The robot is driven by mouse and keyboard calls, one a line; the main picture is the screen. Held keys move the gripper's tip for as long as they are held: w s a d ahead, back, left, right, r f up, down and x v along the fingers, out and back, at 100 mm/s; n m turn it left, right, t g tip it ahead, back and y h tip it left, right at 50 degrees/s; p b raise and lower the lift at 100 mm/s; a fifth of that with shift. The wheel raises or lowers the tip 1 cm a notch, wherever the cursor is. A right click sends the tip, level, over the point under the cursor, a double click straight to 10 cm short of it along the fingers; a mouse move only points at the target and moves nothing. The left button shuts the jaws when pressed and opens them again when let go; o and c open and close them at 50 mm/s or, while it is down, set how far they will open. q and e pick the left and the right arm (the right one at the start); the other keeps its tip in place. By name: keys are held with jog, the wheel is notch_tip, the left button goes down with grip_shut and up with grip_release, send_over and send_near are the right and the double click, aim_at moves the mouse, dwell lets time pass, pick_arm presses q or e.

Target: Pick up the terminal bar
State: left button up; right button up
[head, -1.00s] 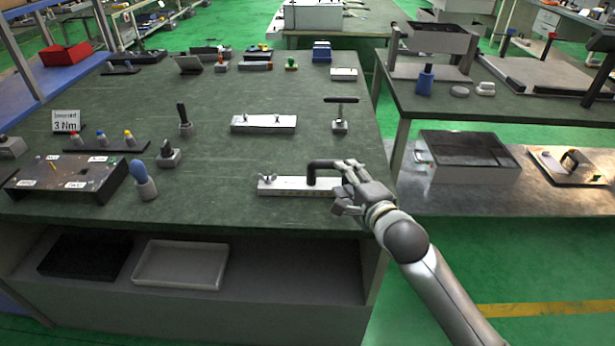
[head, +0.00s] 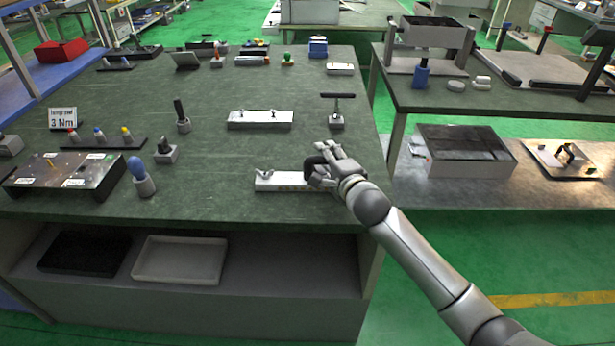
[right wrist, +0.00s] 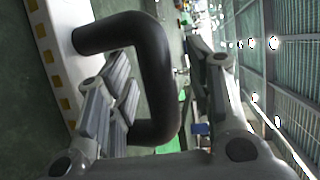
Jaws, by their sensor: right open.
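A pale bar with a black bent handle, likely the terminal bar (head: 275,181), lies flat near the front edge of the green bench. A small wing-like fitting sits at its left end. My right gripper (head: 318,162) is at the handle over the bar's right part and hides much of it. In the right wrist view the black handle (right wrist: 153,70) passes between the spread fingers of the open gripper (right wrist: 165,55). I cannot tell whether a finger touches it. The bar's side with yellow squares (right wrist: 48,60) shows at the left. My left gripper is not in view.
A second pale block with two studs (head: 260,120) lies behind the bar. A T-handled tool (head: 337,110) stands behind to the right. A blue-topped tool (head: 142,180) and a dark box (head: 70,178) stand at the left. Bare bench lies between.

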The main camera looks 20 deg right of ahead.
grip_shut()
jog(key=shift+r, duration=0.15)
dwell(0.4)
